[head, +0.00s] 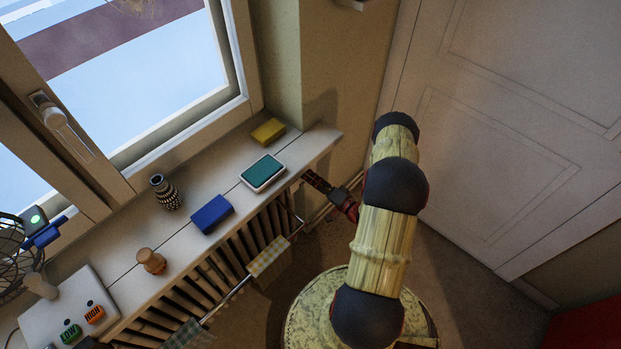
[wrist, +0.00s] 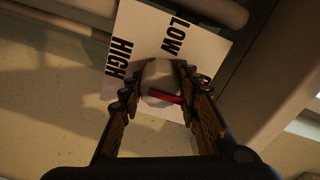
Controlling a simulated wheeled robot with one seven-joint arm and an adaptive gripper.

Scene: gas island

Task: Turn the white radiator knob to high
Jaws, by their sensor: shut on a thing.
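The white radiator knob (wrist: 158,74) sits in front of a white card (wrist: 205,50) printed LOW and HIGH in the wrist view. A red bar (wrist: 166,97) marks the knob; its right end lies by the right finger, and I cannot tell exactly where it points. LOW is at the card's upper right, HIGH at its left. My gripper (wrist: 157,84) is shut on the knob, one finger on each side. In the head view my gripper (head: 318,182) reaches below the sill's right end, and the knob is hidden there.
The windowsill (head: 185,232) above the slatted radiator cover (head: 225,266) holds a yellow block (head: 268,132), a green pad (head: 263,173), a blue box (head: 212,214) and a patterned vase (head: 166,192). A checked cloth (head: 268,257) hangs in front. A door (head: 500,130) stands right.

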